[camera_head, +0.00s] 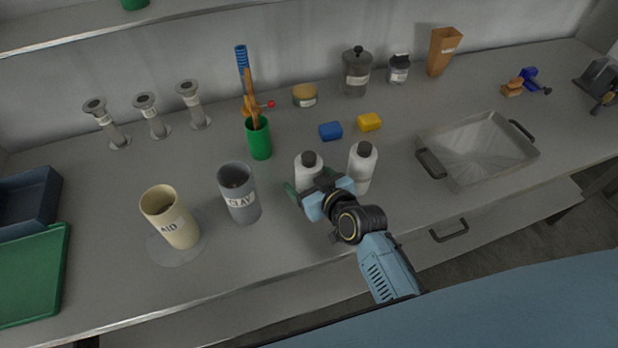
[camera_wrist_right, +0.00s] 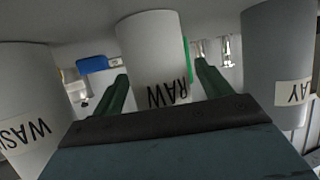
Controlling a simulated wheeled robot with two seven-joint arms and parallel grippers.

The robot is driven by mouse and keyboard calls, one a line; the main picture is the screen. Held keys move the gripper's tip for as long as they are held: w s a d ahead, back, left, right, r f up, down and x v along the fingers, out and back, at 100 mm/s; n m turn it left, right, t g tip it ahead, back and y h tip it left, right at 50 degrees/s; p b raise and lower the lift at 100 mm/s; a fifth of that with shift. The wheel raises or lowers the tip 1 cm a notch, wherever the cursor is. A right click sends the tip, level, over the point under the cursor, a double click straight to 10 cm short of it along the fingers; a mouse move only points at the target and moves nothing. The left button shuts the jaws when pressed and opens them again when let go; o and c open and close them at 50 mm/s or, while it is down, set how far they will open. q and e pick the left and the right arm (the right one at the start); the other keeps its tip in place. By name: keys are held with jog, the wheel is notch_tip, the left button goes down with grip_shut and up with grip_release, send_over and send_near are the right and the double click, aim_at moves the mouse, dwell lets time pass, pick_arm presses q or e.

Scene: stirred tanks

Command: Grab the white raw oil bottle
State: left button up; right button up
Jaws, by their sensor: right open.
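The white raw oil bottle (camera_head: 308,163) has a dark cap and stands upright on the grey counter. Its label reads RAW, upside down, in the right wrist view (camera_wrist_right: 155,55). My right gripper (camera_head: 314,190) is open at the front of this bottle and hides its lower part in the head view. In the wrist view the two green fingers of the right gripper (camera_wrist_right: 162,78) lie to either side of the bottle, apparently with gaps. I cannot tell how deep it sits between them. My left gripper is not in view.
A similar white wash bottle (camera_head: 361,166) stands close on the right, its label partly visible in the wrist view (camera_wrist_right: 22,120). A grey clay cup (camera_head: 239,197) stands to the left. A green holder (camera_head: 258,140) and blue block (camera_head: 330,131) are behind. A metal tray (camera_head: 478,148) is farther right.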

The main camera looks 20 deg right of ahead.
jog(key=c, duration=1.2)
jog(key=shift+c, duration=0.5)
jog(key=shift+r, duration=0.1)
